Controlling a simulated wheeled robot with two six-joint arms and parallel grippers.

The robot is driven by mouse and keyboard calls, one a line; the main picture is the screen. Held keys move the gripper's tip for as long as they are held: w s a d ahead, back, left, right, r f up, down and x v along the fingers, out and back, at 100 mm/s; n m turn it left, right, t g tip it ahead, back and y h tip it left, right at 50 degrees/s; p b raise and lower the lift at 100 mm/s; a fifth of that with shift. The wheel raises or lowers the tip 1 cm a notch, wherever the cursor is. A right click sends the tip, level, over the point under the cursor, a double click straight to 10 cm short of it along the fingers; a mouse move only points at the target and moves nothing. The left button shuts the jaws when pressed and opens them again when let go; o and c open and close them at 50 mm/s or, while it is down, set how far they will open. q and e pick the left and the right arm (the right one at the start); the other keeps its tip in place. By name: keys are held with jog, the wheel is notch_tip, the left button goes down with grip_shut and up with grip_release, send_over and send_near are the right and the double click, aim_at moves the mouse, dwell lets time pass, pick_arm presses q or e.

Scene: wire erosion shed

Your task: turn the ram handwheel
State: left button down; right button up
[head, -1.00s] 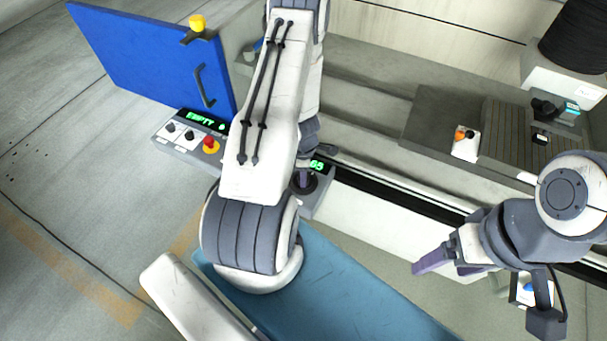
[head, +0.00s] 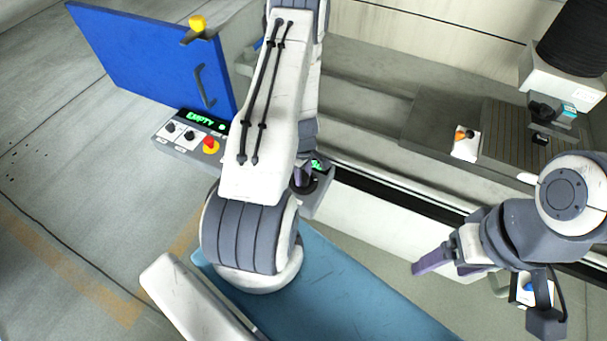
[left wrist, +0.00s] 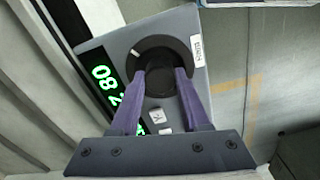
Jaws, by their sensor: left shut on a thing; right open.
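The ram handwheel (left wrist: 161,48) is a dark round knob on a grey control panel, filling the upper middle of the left wrist view. In the head view the handwheel (head: 308,186) is partly hidden by my left arm. My left gripper (left wrist: 166,76) has its purple fingers on either side of the handwheel's dark hub and is shut on it. In the head view the left gripper (head: 304,170) is mostly hidden behind my forearm. A green digital readout (left wrist: 118,98) lies beside the handwheel. My right gripper (head: 430,262) is open and empty at the right, away from the panel.
A blue door (head: 150,55) with a dark handle stands at upper left. A control box (head: 190,135) with a red button and a display reading EMPTY sits below it. The machine bed (head: 440,120) spans the upper right. A blue surface (head: 355,290) lies below my arms.

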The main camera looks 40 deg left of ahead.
aim_at(304, 176)
pick_arm(q)
jog(key=shift+m, duration=0.6)
jog(key=shift+c, duration=1.9)
grip_release()
notch_tip(304, 176, up, 10)
jog(key=p, duration=1)
jog(key=shift+r, duration=0.25)
